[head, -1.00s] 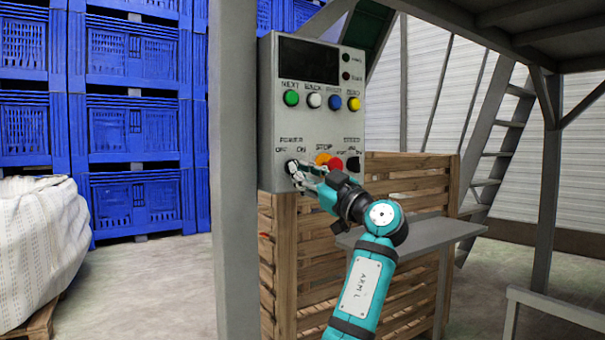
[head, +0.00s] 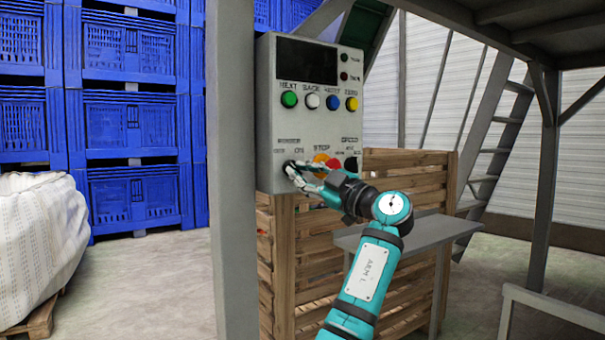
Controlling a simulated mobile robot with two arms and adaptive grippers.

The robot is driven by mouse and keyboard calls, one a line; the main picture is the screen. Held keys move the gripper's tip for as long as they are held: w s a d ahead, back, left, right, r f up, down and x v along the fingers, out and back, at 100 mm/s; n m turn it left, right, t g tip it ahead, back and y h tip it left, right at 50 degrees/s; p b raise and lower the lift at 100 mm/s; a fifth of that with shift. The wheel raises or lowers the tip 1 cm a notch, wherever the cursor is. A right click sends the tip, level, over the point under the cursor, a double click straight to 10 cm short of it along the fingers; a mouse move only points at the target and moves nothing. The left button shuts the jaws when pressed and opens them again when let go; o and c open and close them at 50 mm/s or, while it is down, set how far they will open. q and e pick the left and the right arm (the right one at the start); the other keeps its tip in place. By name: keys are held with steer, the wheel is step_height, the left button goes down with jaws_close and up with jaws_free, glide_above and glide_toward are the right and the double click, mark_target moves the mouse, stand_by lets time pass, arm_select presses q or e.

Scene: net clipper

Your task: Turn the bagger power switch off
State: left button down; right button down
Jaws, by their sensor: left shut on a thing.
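The bagger control panel (head: 303,120) is a grey box with a dark display and a row of green, white, blue and yellow buttons. The black power switch (head: 289,165) is a knob at its lower left, under the POWER label. My left gripper (head: 297,171) is at this knob, its fingers shut on it. The fingers hide part of the knob, so I cannot read which way it points. The red and orange stop button (head: 326,162) is just right of the fingers, partly covered. My right gripper is not in view.
A grey post (head: 233,180) stands just left of the panel. A slatted wooden crate (head: 300,250) is below and behind it, with a grey shelf (head: 410,236) at right. Blue crates (head: 130,110) and a white sack (head: 40,245) are at left.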

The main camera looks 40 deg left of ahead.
arm_select(q)
steer(key=c, duration=1.4)
jaws_free()
steer(key=shift+d, duration=0.15)
steer(key=v, duration=1.2)
steer(key=shift+f, duration=0.15)
